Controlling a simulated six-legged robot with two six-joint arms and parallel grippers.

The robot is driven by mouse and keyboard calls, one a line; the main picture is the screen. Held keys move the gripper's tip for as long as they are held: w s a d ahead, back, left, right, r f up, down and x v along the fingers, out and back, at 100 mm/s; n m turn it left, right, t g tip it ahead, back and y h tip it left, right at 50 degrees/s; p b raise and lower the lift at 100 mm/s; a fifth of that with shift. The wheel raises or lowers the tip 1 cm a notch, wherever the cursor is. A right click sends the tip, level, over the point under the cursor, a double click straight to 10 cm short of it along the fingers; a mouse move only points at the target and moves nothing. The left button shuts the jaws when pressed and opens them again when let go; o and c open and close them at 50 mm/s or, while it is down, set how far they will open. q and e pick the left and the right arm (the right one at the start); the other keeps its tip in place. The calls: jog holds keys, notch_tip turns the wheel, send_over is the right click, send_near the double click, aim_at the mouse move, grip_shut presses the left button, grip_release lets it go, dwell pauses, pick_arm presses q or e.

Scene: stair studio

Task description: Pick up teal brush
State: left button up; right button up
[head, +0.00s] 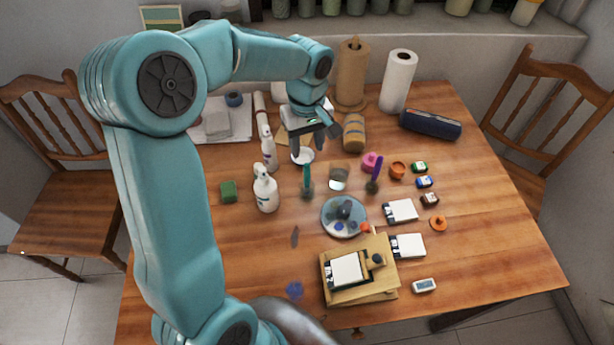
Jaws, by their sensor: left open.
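The teal brush (307,176) stands upright on the wooden table, its teal handle up and its greyish lower end at the table. My left gripper (308,147) comes in from above, its fingers pointing down and spread open. In this view the fingertips appear just above and behind the top of the handle. I cannot tell the exact gap, but the gripper holds nothing. My right gripper is not in view.
White spray bottles (266,190) stand left of the brush. A purple brush (376,172) stands to the right, and a round plate (344,217) lies in front. Paper rolls (398,80) stand behind. The table's left front (240,260) is mostly clear.

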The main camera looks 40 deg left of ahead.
aim_at(307, 173)
pick_arm(q)
notch_tip(307, 173, down, 11)
jog(key=shift+f+p, duration=0.1)
jog(key=shift+p, duration=0.35)
jog(key=shift+s, duration=0.1)
grip_shut()
